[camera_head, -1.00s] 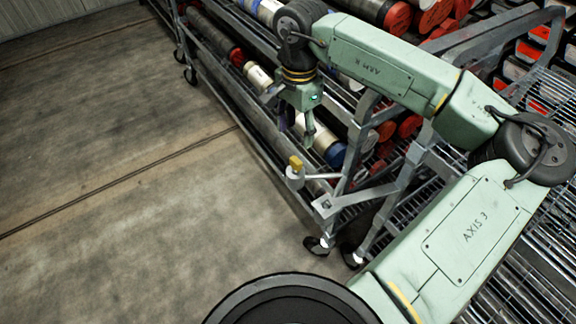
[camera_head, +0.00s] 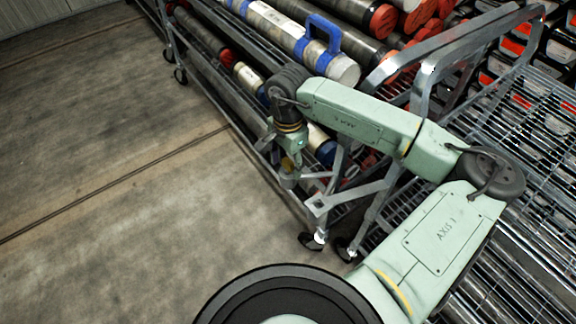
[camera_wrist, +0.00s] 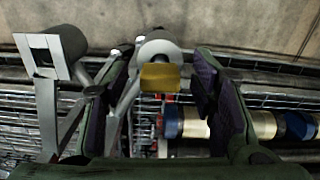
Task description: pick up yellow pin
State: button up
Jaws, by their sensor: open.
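The yellow pin (camera_wrist: 160,77) shows in the wrist view as a yellow block in front of a round grey holder (camera_wrist: 158,47). It lies between the two dark finger pads of my gripper (camera_wrist: 160,100), with a gap on each side. My gripper is open and holds nothing. In the head view my gripper (camera_head: 291,172) points down over the near end of the cart's frame, and the pin is hidden behind it.
A wire-shelf cart (camera_head: 318,205) carries several core tubes. A white tube with a blue handle (camera_head: 318,42) lies on its upper level. A grey bracket (camera_wrist: 40,42) stands left of my fingers in the wrist view. Open concrete floor (camera_head: 110,190) lies to the left.

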grip_shut()
dwell(0.6)
notch_tip(320, 180, up, 9)
jog(key=shift+d+b, duration=0.15)
jog(key=shift+b, duration=1)
jog(key=s+d+r+n, duration=0.3)
jog(key=s+d, duration=0.4)
jog(key=s, duration=0.3)
jog(key=shift+r+n, duration=0.3)
jog(key=shift+r, duration=0.1)
jog(key=shift+s+d, duration=0.1)
